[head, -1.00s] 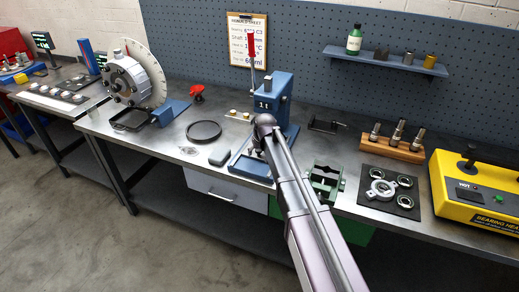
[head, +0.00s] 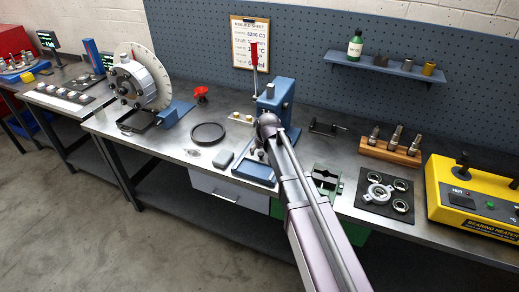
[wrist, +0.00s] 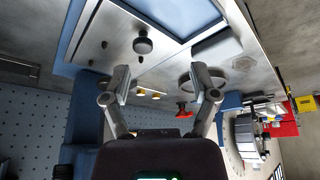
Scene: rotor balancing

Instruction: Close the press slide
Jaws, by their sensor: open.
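The blue press (head: 283,100) stands on the bench, with its red-tipped lever (head: 254,58) pointing up. A blue-framed slide plate (head: 253,178) lies low at its front, partly hidden by my arm. In the wrist view the slide plate (wrist: 180,14) is at the top, with a dark round knob (wrist: 142,45) on the pale surface just below it. My gripper (wrist: 162,86) is open, with its two fingers apart and nothing between them. The knob appears beyond the fingertips, nearer the left one, and apart from them. In the head view my arm hides the gripper.
A black ring (head: 208,133) and a grey block (head: 222,160) lie left of the press. A green fixture (head: 326,180) and a dark mat (head: 374,206) with bearings lie to its right. The yellow bearing heater (head: 470,190) is at far right.

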